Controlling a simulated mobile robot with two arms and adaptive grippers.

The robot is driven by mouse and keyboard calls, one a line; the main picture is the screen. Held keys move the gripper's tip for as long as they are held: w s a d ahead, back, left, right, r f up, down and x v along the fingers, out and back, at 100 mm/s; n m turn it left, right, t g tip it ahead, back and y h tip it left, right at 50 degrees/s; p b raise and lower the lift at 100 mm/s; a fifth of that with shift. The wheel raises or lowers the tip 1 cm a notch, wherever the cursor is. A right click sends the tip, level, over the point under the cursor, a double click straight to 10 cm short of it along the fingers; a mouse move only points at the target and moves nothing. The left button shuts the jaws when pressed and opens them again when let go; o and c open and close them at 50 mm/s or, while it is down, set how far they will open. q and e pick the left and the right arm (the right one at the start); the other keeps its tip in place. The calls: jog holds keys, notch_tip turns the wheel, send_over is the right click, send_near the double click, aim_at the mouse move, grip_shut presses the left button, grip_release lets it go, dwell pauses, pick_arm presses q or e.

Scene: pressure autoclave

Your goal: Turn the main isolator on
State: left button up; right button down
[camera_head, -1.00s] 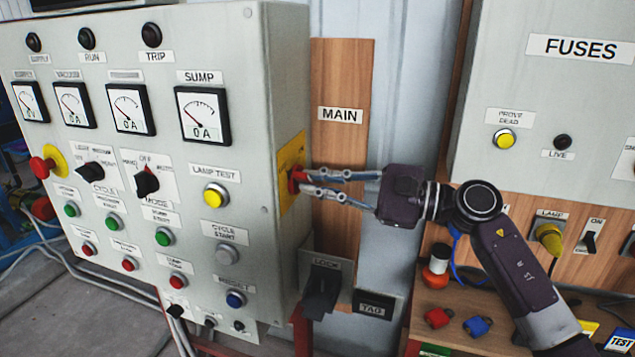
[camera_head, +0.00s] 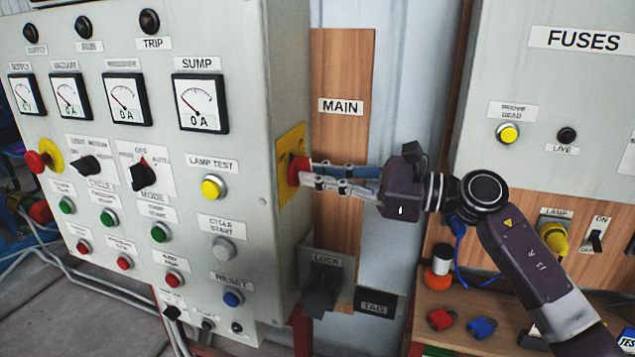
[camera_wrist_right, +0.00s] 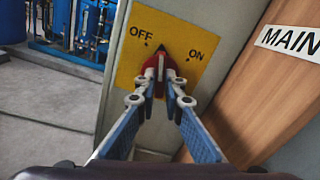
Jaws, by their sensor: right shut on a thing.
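The main isolator is a red rotary handle (camera_head: 297,171) on a yellow plate (camera_head: 291,142) on the right side of the grey control cabinet. My right gripper (camera_head: 308,175) reaches in from the right and is shut on the handle. In the right wrist view the red handle (camera_wrist_right: 162,64) sits between the fingertips (camera_wrist_right: 161,72). The yellow plate (camera_wrist_right: 140,72) carries OFF at upper left and ON at right. My left gripper is out of view.
The grey cabinet (camera_head: 250,60) has gauges, buttons and knobs on its front. A wooden board (camera_head: 342,70) with a MAIN label stands right of it. A black LOCK part (camera_head: 321,288) is below. The FUSES cabinet (camera_head: 560,90) is at right, above a shelf with padlocks.

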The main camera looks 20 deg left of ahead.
jog(key=m+p, duration=0.2)
jog(key=m, duration=1)
jog(key=shift+m, duration=0.3)
dwell(0.4)
jog(key=c, duration=2.1)
grip_release()
jog(key=shift+o, duration=0.3)
jog(key=shift+d, duration=0.1)
